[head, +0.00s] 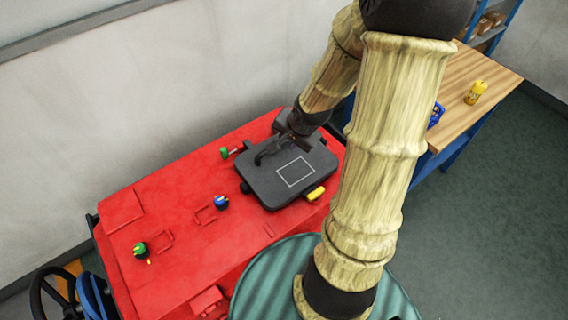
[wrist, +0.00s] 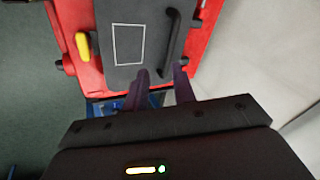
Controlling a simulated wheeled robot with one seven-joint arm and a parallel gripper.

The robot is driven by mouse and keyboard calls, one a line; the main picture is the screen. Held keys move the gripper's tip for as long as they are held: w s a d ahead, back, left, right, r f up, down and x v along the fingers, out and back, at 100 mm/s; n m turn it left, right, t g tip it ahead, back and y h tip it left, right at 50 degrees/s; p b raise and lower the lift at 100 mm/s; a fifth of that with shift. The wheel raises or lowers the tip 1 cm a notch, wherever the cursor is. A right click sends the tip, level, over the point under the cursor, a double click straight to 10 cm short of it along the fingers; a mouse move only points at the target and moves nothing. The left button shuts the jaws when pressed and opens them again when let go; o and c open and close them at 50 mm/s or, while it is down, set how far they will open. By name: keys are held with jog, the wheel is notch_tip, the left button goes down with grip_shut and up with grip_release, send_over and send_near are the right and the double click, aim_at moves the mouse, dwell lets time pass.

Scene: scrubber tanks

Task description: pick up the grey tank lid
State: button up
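The grey tank lid (head: 270,185) is a dark grey rounded slab lying on the red machine top, with a white rectangle outline on it. It also shows in the wrist view (wrist: 120,75). Its raised dark bar handle (wrist: 173,40) runs along one side of the lid; in the head view my gripper partly hides it. My gripper (wrist: 162,73) is open, its two fingers apart. In the wrist view the near end of the handle appears between the fingertips. In the head view my gripper (head: 301,143) is over the lid's back part. I cannot tell whether it touches.
The red machine (head: 175,240) carries a green-topped knob (head: 140,249), a blue knob (head: 221,202), a green valve (head: 226,153) and a yellow piece (head: 316,193) beside the lid. A wall stands behind. A wooden table (head: 490,70) with a yellow bottle (head: 475,93) is at right.

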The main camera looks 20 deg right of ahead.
jog(key=d+m, duration=0.1)
jog(key=w+d+f+m+t, duration=0.1)
jog(key=m, duration=0.1)
jog(key=w+m+b, duration=0.1)
jog(key=shift+w+d+f+t+y, duration=0.15)
jog(key=shift+d+f+t+y, duration=0.15)
jog(key=shift+d+f+y, duration=0.1)
jog(key=b+x, duration=0.3)
jog(key=x, duration=0.8)
jog(key=shift+a+f, duration=0.1)
jog(key=shift+w+f, duration=0.3)
jog(key=shift+f, duration=0.05)
jog(key=shift+f, duration=0.1)
